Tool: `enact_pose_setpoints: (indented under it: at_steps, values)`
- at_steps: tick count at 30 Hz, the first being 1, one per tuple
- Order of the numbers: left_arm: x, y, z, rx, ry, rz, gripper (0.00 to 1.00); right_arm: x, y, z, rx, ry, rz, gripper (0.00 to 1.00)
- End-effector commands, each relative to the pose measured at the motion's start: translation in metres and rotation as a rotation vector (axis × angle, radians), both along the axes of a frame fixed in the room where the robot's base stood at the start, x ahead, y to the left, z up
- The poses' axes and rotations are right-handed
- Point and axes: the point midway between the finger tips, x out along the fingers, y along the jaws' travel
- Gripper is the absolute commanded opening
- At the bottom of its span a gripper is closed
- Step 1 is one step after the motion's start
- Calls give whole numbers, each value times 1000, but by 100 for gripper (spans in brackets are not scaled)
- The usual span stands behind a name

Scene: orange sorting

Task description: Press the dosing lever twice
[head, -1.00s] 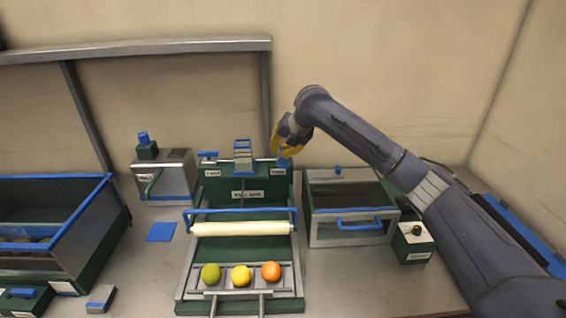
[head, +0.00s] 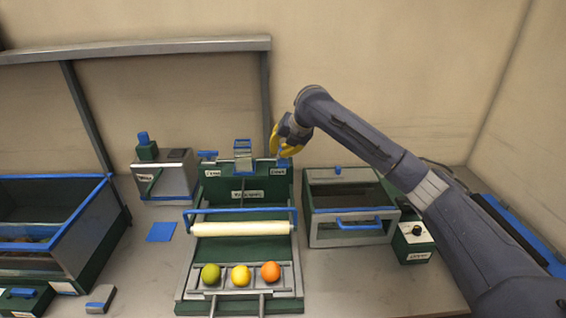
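A green dosing machine stands mid-table, with a back panel (head: 245,186) that carries small white labels too blurred to read surely. One blue lever (head: 207,155) is at the panel's top left. Another blue part (head: 284,162), likely a lever, is at its top right, partly hidden by my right gripper. My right gripper (head: 284,147), with yellow fingers, is right above this part, at or near touching it. Its finger gap does not show clearly. A blue-topped chute (head: 242,146) stands between the two. My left gripper is not in view.
A cream roller (head: 242,229) under a blue bar and a rack with a green (head: 210,273), a yellow (head: 241,275) and an orange fruit (head: 271,271) are in front. A glass-lidded box (head: 345,232) stands right, a blue-rimmed bin (head: 75,220) left.

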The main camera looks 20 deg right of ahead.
Motion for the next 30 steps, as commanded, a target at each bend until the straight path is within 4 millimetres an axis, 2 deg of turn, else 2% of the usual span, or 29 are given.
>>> enact_pose_setpoints:
  at_steps: [30]
  values:
    - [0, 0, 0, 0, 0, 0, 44, 0, 0, -9, 0, 0, 0, 0]
